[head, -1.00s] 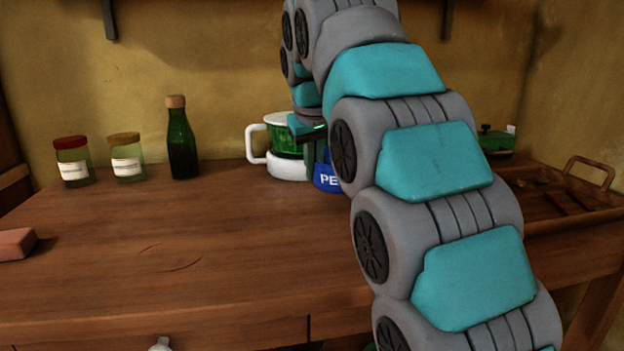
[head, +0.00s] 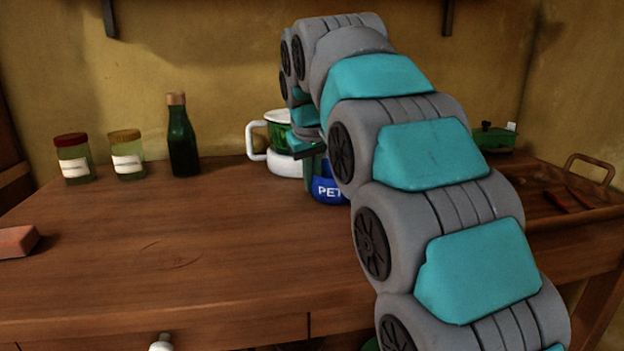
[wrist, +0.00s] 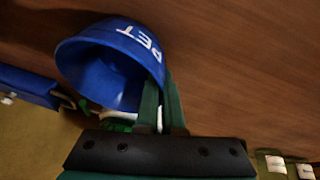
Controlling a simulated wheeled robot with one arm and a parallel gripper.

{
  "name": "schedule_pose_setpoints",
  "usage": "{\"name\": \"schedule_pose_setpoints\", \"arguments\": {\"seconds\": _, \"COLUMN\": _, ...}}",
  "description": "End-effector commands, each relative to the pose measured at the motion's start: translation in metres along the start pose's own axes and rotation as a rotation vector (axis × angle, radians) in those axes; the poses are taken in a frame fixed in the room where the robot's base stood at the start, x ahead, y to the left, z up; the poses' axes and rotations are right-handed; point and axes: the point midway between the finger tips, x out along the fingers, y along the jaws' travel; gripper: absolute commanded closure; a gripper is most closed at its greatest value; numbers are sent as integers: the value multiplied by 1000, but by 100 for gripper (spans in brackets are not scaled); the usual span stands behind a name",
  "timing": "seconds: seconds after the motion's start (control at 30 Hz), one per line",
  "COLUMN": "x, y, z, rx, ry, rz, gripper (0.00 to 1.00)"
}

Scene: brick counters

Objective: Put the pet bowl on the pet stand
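The blue pet bowl (head: 328,190), with white lettering, shows in the head view just in front of the green-and-white jug, partly hidden by my arm. In the wrist view the bowl (wrist: 95,75) is at upper left, its hollow facing the camera. My gripper (wrist: 165,85) has its green fingers close together at the bowl's rim and appears shut on it. In the head view my gripper (head: 312,150) is mostly hidden behind the arm. I cannot clearly identify the pet stand; a blue object (wrist: 28,85) at the wrist view's left edge is unclear.
The green jug with a white handle (head: 256,140) stands close behind the bowl. Two jars (head: 73,158) and a green bottle (head: 182,140) stand at back left. A brick (head: 17,241) lies at left. A wooden tray (head: 590,165) is at right. The counter's left middle is clear.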

Motion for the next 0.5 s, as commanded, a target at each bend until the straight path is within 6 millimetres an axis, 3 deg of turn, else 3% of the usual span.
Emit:
{"name": "schedule_pose_setpoints", "arguments": {"seconds": 0.37, "x": 3, "y": 0, "z": 1, "rx": 0, "ry": 2, "rz": 1, "gripper": 100}}
{"name": "schedule_pose_setpoints", "arguments": {"seconds": 0.5, "x": 3, "y": 0, "z": 1, "rx": 0, "ry": 2, "rz": 1, "gripper": 82}}
